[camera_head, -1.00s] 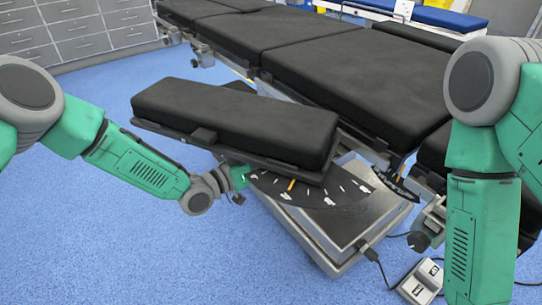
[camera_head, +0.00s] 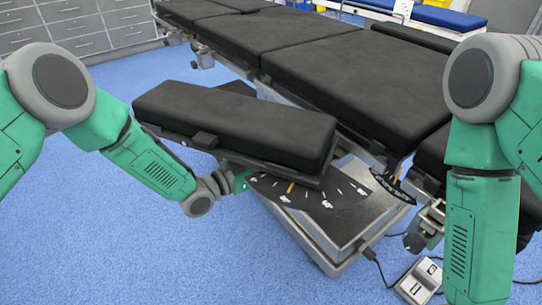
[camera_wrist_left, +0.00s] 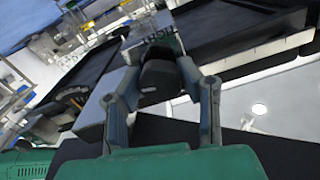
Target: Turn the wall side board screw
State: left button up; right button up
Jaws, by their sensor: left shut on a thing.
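The side board (camera_head: 235,115) is a black padded board hanging off the near side of the operating table, above a black dial plate (camera_head: 310,192) with white marks and an orange pointer. In the left wrist view, a dark knob (camera_wrist_left: 160,74), which looks like the board's screw, sits between the fingertips. My left gripper (camera_wrist_left: 160,68) is shut on this knob. In the head view my left gripper (camera_head: 238,178) is at the underside of the board, left of the dial plate, and the knob is hidden. My right arm reaches down along the right edge; its gripper is out of view.
The operating table (camera_head: 355,60) with black pads fills the back. Its metal base (camera_head: 345,220) stands below the board. A foot pedal (camera_head: 421,280) with a cable lies on the blue floor at the lower right. Grey drawers (camera_head: 80,32) stand at the back left. The floor at left is clear.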

pick_arm(q)
jog(key=m+p, duration=0.1)
jog(key=m, duration=0.3)
jog(key=shift+m, duration=0.3)
jog(key=m, duration=0.5)
jog(key=shift+s+m+p, duration=0.1)
jog(key=shift+m+p, duration=0.2)
jog(key=m, duration=0.5)
jog(key=shift+f, duration=0.2)
jog(key=m, duration=0.4)
jog(key=shift+s, duration=0.1)
jog(key=shift+f, duration=0.1)
jog(key=shift+f+m, duration=0.1)
jog(key=shift+m, duration=0.3)
jog(key=o, duration=1.1)
jog(key=shift+o, duration=0.3)
jog(key=shift+r, duration=0.2)
